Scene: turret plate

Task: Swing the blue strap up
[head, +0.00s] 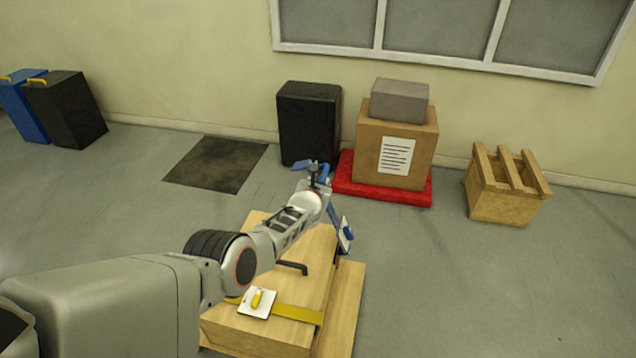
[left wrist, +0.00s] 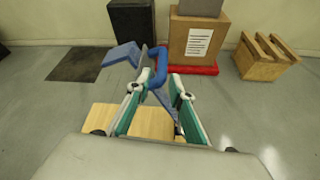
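The wooden box (head: 270,250) stands low in front of me, with a yellow strap (head: 297,313) across its near end. The blue strap (head: 334,214) is at the box's far right end, partly hidden by my left gripper (head: 318,184). Blue parts of it rise past the fingertips. In the left wrist view, the blue strap (left wrist: 158,68) stands up between and beyond the teal-padded fingers. My left gripper (left wrist: 159,88) has its fingers apart around it, with gaps showing beside the strap. Whether a finger touches it is unclear. My right gripper is out of view.
A red pallet (head: 382,191) with a cardboard box (head: 396,145) lies beyond the wooden box. A black cabinet (head: 309,122) stands left of it, a wooden crate (head: 505,188) right. A dark mat (head: 216,164) lies at left. Floor at right is clear.

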